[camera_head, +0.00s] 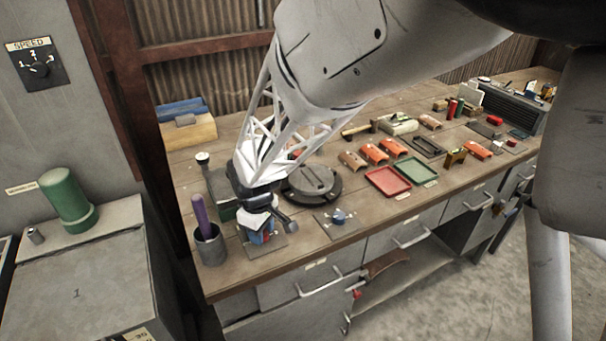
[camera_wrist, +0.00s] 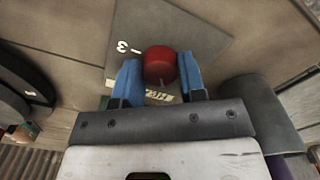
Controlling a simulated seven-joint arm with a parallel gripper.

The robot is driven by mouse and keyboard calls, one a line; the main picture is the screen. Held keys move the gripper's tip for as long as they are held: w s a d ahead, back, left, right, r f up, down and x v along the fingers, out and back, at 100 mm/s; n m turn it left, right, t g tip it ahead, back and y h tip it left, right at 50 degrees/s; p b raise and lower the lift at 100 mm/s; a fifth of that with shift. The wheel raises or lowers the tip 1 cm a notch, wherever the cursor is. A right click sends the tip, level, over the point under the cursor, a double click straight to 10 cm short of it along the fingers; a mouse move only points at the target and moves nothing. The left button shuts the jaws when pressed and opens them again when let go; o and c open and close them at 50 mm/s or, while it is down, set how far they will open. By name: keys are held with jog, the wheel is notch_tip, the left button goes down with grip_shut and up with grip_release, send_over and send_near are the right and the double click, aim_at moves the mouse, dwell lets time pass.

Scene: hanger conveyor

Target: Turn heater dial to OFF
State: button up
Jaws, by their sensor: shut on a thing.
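The heater dial is a red round knob (camera_wrist: 160,65) with a small pale pointer line on the side toward my wrist. It sits on a grey plate (camera_wrist: 205,40) marked with a 3 and a tick; a pale label is partly hidden by my gripper. My gripper (camera_wrist: 158,75) has its blue fingers on either side of the knob and is shut on it. In the head view my gripper (camera_head: 262,236) is down over the plate (camera_head: 268,248) near the bench's front left; the knob is mostly hidden there. No OFF mark can be read.
A grey cup (camera_head: 210,247) with a purple stick stands close left of my gripper. A dark round hot plate (camera_head: 312,183) lies behind it. Red (camera_head: 387,181) and green (camera_head: 415,171) trays lie farther right.

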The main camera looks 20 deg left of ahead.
jog(key=n, duration=0.5)
jog(key=shift+n, duration=0.3)
jog(key=n, duration=0.5)
jog(key=shift+n, duration=0.3)
jog(key=o, duration=0.9)
jog(key=shift+r, duration=0.1)
jog(key=shift+r, duration=3.8)
